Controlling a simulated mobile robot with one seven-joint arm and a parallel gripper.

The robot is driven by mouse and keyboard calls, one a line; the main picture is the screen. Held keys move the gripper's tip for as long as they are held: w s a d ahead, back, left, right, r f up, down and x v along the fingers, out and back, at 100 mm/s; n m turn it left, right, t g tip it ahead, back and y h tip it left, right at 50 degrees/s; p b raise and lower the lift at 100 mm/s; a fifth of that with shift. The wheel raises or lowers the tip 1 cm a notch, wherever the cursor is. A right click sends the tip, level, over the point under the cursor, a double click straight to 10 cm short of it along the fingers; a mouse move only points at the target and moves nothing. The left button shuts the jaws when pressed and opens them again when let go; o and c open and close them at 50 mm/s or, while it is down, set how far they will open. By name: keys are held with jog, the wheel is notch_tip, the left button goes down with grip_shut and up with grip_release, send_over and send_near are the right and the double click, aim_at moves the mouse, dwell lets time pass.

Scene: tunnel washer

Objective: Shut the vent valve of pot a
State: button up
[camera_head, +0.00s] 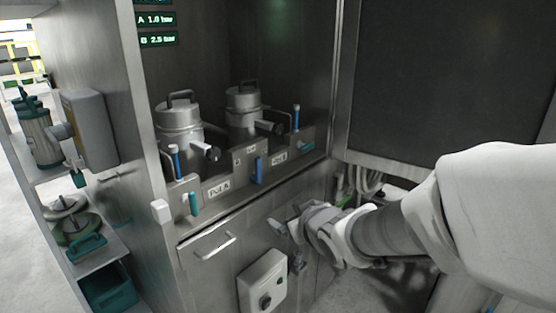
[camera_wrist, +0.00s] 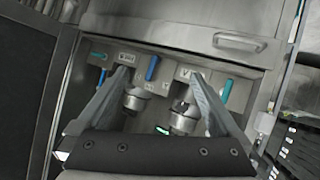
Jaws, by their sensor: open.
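Pot A (camera_head: 180,122) is a grey lidded pot at the left of the steel recess, behind a panel with the label "Pot A" (camera_head: 218,188). Near that label a teal lever (camera_head: 194,203) points along the vertical, and a blue-handled lever (camera_head: 175,160) stands upright by the pot. The teal lever also shows at the right of the wrist view (camera_wrist: 227,90). Which lever is the vent valve is not marked legibly. My gripper (camera_head: 283,226) is open and empty, below and right of the Pot A panel. Its spread fingers (camera_wrist: 158,78) face the panel in the wrist view.
Pot B (camera_head: 243,112) stands right of pot A, with a teal lever (camera_head: 307,146) lying sideways. A blue lever (camera_head: 258,170) hangs mid-panel. A drawer handle (camera_head: 214,246) and a grey switch box (camera_head: 263,281) protrude below. A display (camera_head: 157,29) reads A 1.0 bar, B 2.5 bar.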

jog(key=a+f+n+y+b, duration=0.2)
jog(key=a+f+y, duration=0.3)
jog(key=a, duration=0.4)
jog(key=n+y, duration=0.1)
jog(key=y, duration=0.4)
send_near(195, 207)
jog(key=b+x, duration=0.2)
jog(key=x, duration=0.5)
jog(key=shift+d+r, duration=0.1)
jog(key=shift+x, duration=0.85)
jog(key=shift+c, duration=0.3)
grip_shut()
jog(key=shift+b, duration=0.5)
